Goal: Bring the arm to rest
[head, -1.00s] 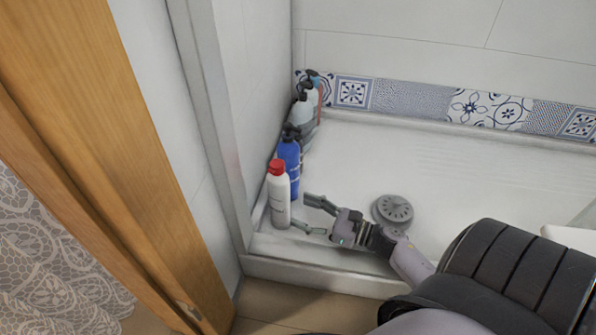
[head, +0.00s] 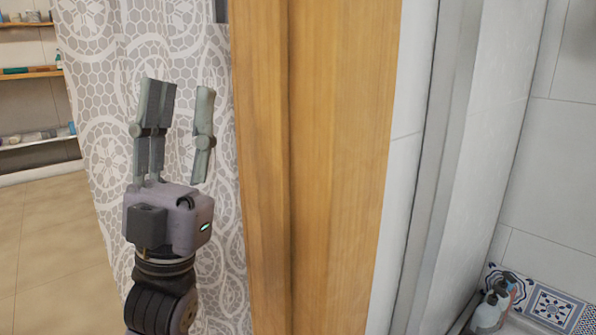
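My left gripper (head: 180,95) is raised at the left of the head view, fingers pointing up. Its fingers are apart with nothing between them. It is in front of the patterned curtain (head: 90,70). My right gripper is not in view.
A wooden door frame (head: 315,160) stands just right of my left gripper. Pump bottles (head: 488,312) stand in the shower corner at the lower right. Shelves (head: 30,73) with small items are at the far left. Tiled floor (head: 50,240) is open at the lower left.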

